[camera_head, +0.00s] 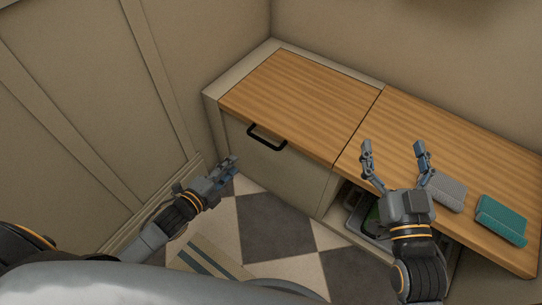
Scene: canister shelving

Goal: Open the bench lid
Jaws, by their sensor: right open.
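The bench lid (305,100) is the left wooden panel of the bench top. It lies flat and closed inside a pale frame, with a dark seam between it and the right wooden section. A black bar handle (267,137) sits on the pale front panel below the lid. My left gripper (232,168) is in front of the bench, low and left of the handle, apart from it and empty. Whether its fingers are spread is unclear. My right gripper (394,148) is open and empty over the right section, right of the lid.
A grey folded cloth (448,192) and a teal one (501,219) lie on the right wooden section (470,150). An open compartment beneath it holds a grey container (355,222), partly hidden by my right arm. A striped mat (210,257) lies on the checkered floor. Walls stand behind and left.

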